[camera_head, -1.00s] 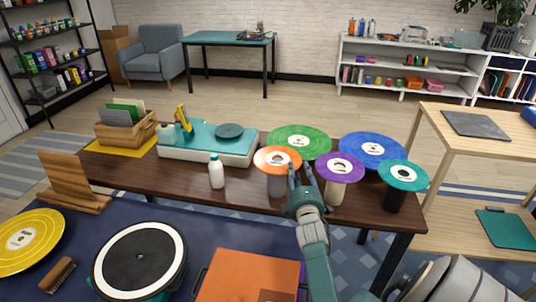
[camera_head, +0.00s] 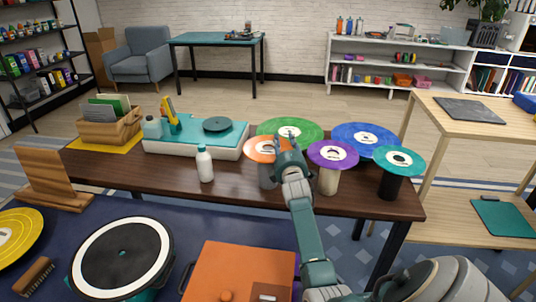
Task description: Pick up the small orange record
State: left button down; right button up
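The small orange record (camera_head: 258,148) lies flat on top of a grey cylindrical stand (camera_head: 267,178) on the dark wooden table, left of the purple record (camera_head: 332,153). My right gripper (camera_head: 284,145) is over the right part of the orange record and hides that part of it. Its fingers are largely hidden behind the gripper body, so I cannot tell whether they are open or touch the record. My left gripper is not in view.
A green record (camera_head: 291,127) lies close behind, with a blue record (camera_head: 363,138) and teal record (camera_head: 399,159) to the right on stands. A white bottle (camera_head: 205,165) and a teal turntable (camera_head: 190,136) stand left on the table (camera_head: 140,177). An orange box (camera_head: 235,268) is in front.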

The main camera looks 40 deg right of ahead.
aim_at(287, 147)
jog(key=shift+r, duration=0.15)
grip_shut()
jog(key=shift+r, duration=0.1)
jog(key=shift+r+p, duration=0.6)
jog(key=shift+p, duration=0.15)
jog(key=p+v, duration=0.2)
jog(key=v, duration=0.1)
jog(key=p+v, duration=0.2)
jog(key=v, duration=0.1)
jog(key=shift+s+a+r+p, duration=0.15)
jog(key=shift+s+r+p, duration=0.1)
jog(key=shift+p, duration=0.15)
jog(key=p+v, duration=0.4)
jog(key=v, duration=0.7)
jog(key=shift+s+a+f, duration=0.2)
jog(key=shift+s+f, duration=0.05)
jog(key=shift+f, duration=0.05)
